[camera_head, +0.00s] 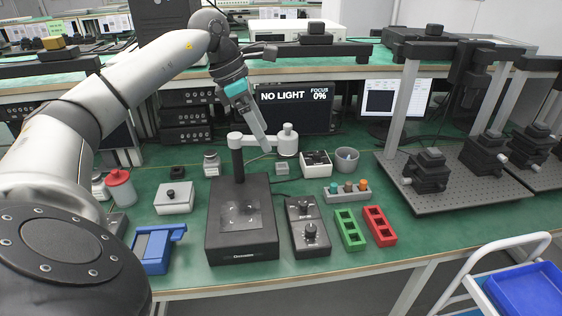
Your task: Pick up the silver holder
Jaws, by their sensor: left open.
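My left arm reaches in from the left and over the bench. Its gripper (264,147) hangs down past a teal band, with its tips beside a pale cylinder on a horizontal arm (262,140). It is open, and nothing shows held in it. A small silver-grey square block (281,168) stands on the green bench just below and right of the tips, apart from them. It may be the silver holder, but I cannot tell for certain. A light grey rack (346,197) with several coloured knobs stands further right. My right gripper is out of view.
A black-based instrument (242,251) with an upright post stands in front of the gripper. A black control box (307,229), green tray (349,229) and red tray (380,226) are to its right. A monitor (297,112) reading "NO LIGHT" stands behind.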

